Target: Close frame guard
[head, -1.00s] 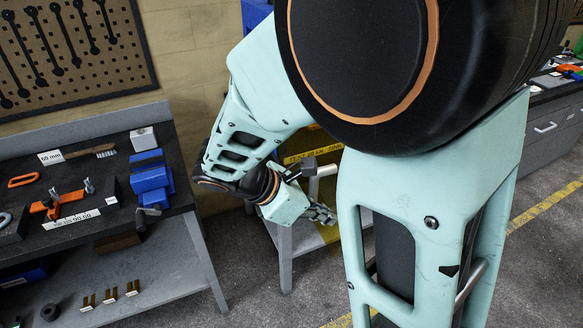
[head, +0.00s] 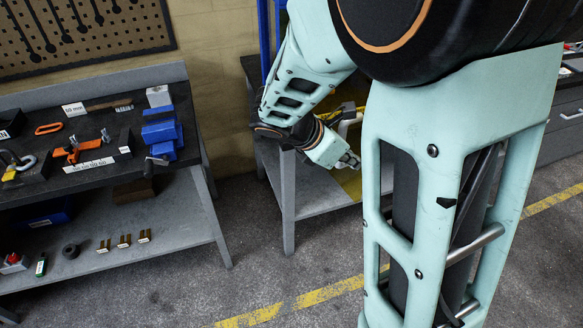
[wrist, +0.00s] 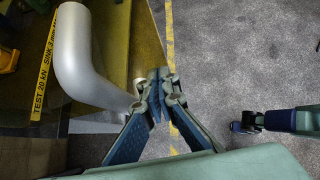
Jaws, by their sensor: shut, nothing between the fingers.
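An amber see-through panel, which looks like the frame guard (wrist: 100,40), fills the upper left of the wrist view. A thick silver bent tube (wrist: 80,60) crosses in front of it; I cannot tell whether it is the guard's handle. A yellow strip (wrist: 45,60) reading "TEST 20 kN" is at its left. My gripper (wrist: 158,95) is shut and empty, its fingertips just right of the tube's lower end; I cannot tell if they touch. In the head view my gripper (head: 351,160) is by the grey stand (head: 289,200), and my arm hides most of the guard.
A workbench (head: 190,235) with a blue vise (head: 162,138) and an orange clamp (head: 75,150) stands at left. A pegboard (head: 85,30) hangs on the wall. Grey drawers (head: 565,120) are at right. The floor (head: 200,290) in front is open, with a yellow line.

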